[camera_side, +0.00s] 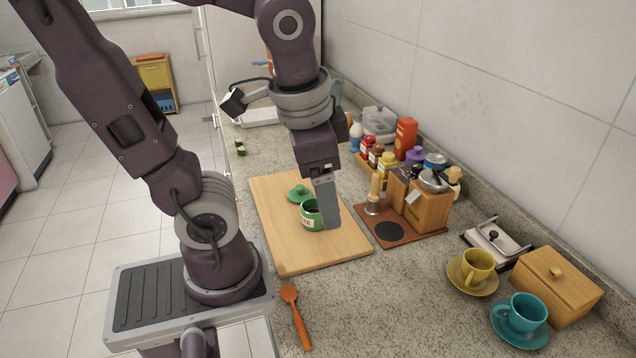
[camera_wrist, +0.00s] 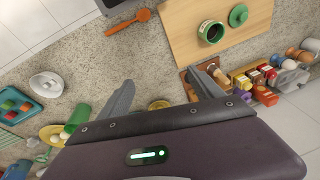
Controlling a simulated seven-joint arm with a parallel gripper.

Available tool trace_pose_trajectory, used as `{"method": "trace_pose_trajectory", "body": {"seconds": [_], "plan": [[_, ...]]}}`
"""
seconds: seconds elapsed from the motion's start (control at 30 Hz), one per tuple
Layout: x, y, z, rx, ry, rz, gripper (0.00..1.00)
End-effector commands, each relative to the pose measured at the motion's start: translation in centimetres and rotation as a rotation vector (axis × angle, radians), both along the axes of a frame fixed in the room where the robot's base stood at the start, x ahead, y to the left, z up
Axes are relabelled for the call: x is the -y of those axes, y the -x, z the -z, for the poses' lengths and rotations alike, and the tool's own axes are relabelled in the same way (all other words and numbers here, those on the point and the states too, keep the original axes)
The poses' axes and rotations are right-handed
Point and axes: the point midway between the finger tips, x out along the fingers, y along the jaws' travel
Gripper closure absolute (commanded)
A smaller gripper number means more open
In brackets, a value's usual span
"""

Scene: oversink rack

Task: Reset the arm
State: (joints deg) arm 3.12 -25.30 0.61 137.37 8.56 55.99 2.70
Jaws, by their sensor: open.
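My gripper (camera_side: 327,203) hangs over the counter, in front of the wooden board in the side view. In the wrist view its two fingers (camera_wrist: 163,100) stand wide apart with nothing between them. A green jar (camera_side: 312,216) with a pale label stands open on the board, partly behind a finger in the side view. It also shows in the wrist view (camera_wrist: 211,32), apart from the fingers. Its green lid (camera_side: 299,193) lies on the board beside it.
The cutting board (camera_side: 275,256) lies on the speckled counter, with an orange spoon (camera_side: 295,317) near it. A coffee grinder (camera_side: 428,208), several spice jars (camera_side: 387,166), a yellow cup (camera_side: 477,265), a teal cup (camera_side: 521,313) and a wooden box (camera_side: 556,285) stand toward the wall.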

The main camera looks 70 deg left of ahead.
Motion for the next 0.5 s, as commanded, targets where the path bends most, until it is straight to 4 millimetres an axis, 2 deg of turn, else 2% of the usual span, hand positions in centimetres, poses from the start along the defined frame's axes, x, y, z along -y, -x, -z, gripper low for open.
{"method": "trace_pose_trajectory", "body": {"seconds": [0.1, 0.2, 0.5], "plan": [[1.5, 1.2, -1.8, 0.193, 0.109, -0.088, 0.24], [2.1, 1.5, -2.4, 0.268, 0.155, -0.12, 0.24], [2.3, 1.6, -2.6, 0.283, 0.166, -0.127, 0.24]]}}
